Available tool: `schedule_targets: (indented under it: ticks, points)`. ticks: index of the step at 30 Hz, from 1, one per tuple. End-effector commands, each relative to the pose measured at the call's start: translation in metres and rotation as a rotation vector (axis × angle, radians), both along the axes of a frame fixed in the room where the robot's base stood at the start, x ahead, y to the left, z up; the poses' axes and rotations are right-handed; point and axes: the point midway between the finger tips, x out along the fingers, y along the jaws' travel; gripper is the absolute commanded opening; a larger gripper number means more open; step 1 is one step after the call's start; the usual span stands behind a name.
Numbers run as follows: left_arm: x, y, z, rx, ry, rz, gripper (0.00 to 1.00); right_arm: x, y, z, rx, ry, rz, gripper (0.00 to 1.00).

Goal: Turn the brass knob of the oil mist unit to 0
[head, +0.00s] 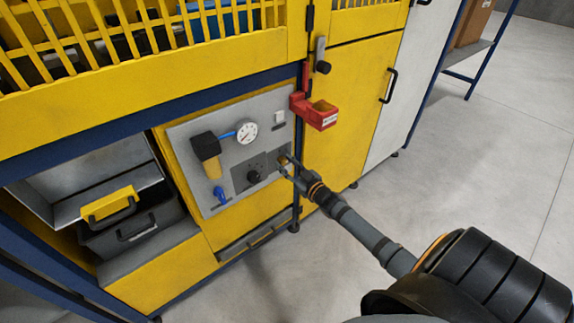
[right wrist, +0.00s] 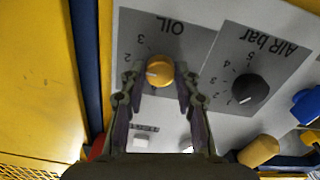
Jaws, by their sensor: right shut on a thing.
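The brass knob (right wrist: 160,72) sits on the grey plate marked OIL (right wrist: 180,30), which appears upside down in the right wrist view. The digits 2 and 3 can be read to its upper left. A pale mark shows on the left of the knob's face; I cannot tell which digit it points at. My right gripper (right wrist: 157,88) has one finger on each side of the knob and is shut on it. In the head view the right gripper (head: 286,164) reaches the panel's right side, partly covering the knob (head: 282,159). My left gripper is not in view.
The black AIR bar knob (right wrist: 249,89) is close beside the brass one. The grey panel (head: 188,133) also carries a pressure gauge (head: 246,133), an amber-bowled filter (head: 212,168) and a blue valve (head: 219,194). A red holder (head: 318,110) juts out above the gripper. The floor at right is clear.

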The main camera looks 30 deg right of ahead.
Motion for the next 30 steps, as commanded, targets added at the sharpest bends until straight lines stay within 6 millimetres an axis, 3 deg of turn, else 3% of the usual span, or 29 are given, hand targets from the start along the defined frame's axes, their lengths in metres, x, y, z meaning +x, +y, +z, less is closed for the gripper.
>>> schedule_targets:
  ticks: [3,11,21,30]
  points:
    - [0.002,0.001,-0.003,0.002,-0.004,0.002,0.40,0.000,0.000,0.001,-0.029,-0.001,0.000,0.00]
    - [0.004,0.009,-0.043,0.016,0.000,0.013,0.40,0.000,0.000,0.001,-0.187,-0.013,0.000,0.00]
    - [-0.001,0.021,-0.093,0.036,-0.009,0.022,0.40,0.000,0.001,0.001,-0.505,-0.037,0.000,0.00]
    - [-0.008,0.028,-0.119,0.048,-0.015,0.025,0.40,0.000,0.001,0.000,-0.790,-0.061,0.001,0.00]
